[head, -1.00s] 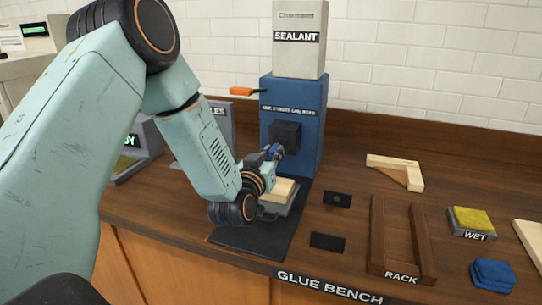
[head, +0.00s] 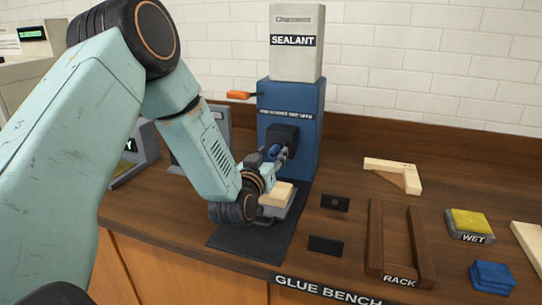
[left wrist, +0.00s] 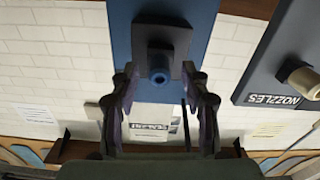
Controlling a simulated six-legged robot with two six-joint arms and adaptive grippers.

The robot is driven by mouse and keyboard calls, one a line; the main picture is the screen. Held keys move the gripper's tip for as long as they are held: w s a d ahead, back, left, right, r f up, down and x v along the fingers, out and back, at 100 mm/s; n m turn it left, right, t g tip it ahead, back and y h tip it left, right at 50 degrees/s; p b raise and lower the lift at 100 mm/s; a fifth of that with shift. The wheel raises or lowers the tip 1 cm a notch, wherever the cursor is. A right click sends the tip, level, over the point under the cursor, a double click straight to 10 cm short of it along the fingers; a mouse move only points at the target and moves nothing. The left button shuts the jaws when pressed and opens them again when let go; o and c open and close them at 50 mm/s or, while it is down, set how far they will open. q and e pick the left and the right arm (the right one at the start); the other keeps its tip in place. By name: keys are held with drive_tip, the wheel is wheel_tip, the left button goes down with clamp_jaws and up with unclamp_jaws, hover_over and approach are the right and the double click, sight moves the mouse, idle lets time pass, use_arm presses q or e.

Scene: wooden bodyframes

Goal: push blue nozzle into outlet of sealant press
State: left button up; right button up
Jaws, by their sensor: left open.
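The blue sealant press (head: 307,150) stands at the back of the bench, with its black outlet block (head: 284,136) facing front. My left gripper (head: 279,155) is at the front of this outlet. The fingers of my left gripper (left wrist: 160,88) are open, one on each side of the nozzle, with gaps between. How deep the nozzle sits cannot be told. My right gripper is not in view.
A block of light wood (head: 277,194) lies on a grey stand below the outlet, close under my left wrist. A nozzle holder (left wrist: 270,70) stands beside the press. A wooden rack (head: 375,240), a wet sponge tray (head: 469,224) and blue cloth (head: 492,277) are at right.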

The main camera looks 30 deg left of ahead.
use_arm(q)
drive_tip(key=shift+s, duration=0.1)
drive_tip(key=v, duration=1.2)
drive_tip(key=shift+d, duration=0.1)
idle(0.8)
